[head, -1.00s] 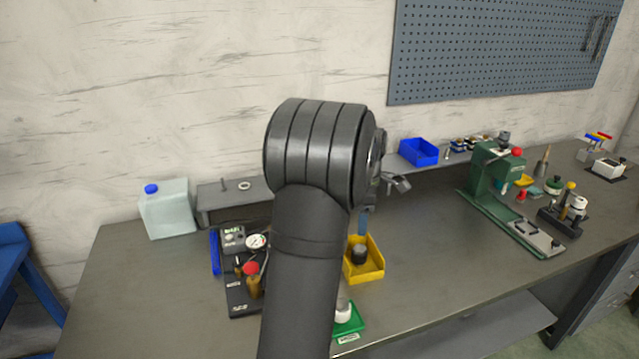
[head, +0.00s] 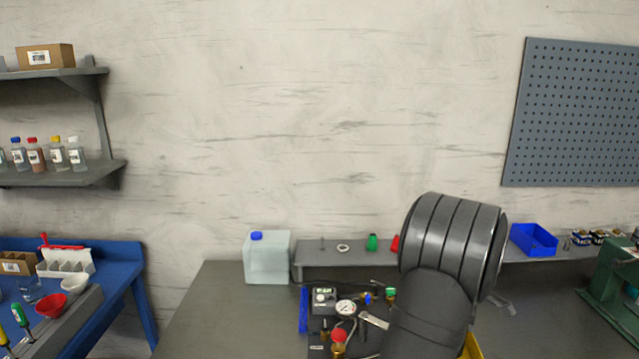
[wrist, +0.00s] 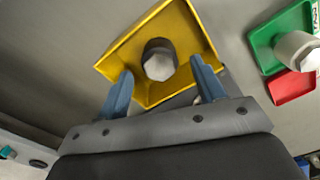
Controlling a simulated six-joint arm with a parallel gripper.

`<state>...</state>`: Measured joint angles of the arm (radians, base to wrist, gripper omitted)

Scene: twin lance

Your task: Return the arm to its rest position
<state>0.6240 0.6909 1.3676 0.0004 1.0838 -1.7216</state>
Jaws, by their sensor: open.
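My gripper (wrist: 160,92) shows in the wrist view with its two blue-grey fingers spread wide and nothing between them. Beyond the fingers is a yellow tray (wrist: 113,62) holding a dark round part with a pale faceted top (wrist: 159,63). I cannot tell the gap between the fingertips and the tray. In the head view my dark arm rises at the right of centre, over the bench, and hides the gripper. Only a corner of the yellow tray (head: 472,347) shows there, beside the arm.
A green and red tray (wrist: 262,38) with a white part lies right of the yellow tray. In the head view, a gauge fixture (head: 322,320) stands left of my arm, with a jug (head: 268,260) behind. A blue bin (head: 533,240) sits on the rear shelf. The bench's left end is clear.

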